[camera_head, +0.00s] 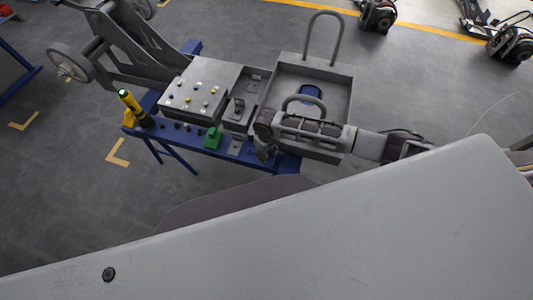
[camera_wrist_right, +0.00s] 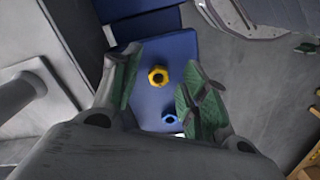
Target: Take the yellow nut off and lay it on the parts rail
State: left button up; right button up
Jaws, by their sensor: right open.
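In the right wrist view a yellow nut (camera_wrist_right: 158,76) shows against a blue surface (camera_wrist_right: 151,98), which looks like the blue bench rail (camera_head: 205,145) in the head view. A blue nut (camera_wrist_right: 170,117) is close by, nearer my wrist. My right gripper (camera_wrist_right: 163,66) is open, its green-padded fingers on either side of the yellow nut in the picture. The nut seems to lie beyond the fingertips, with a gap on both sides. In the head view my right gripper (camera_head: 263,150) is over the right part of the bench and hides the nut. My left gripper is not in view.
A grey panel with several small coloured parts (camera_head: 200,88) stands on the bench. A green block (camera_head: 213,138), a black-and-yellow tool (camera_head: 131,104) and a grey tray with a tall handle (camera_head: 342,95) are near. A large grey surface fills the front of the head view.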

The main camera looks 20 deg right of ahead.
notch_tip(320, 180, up, 12)
jog(key=shift+f, duration=0.2)
dwell(0.4)
dwell(0.7)
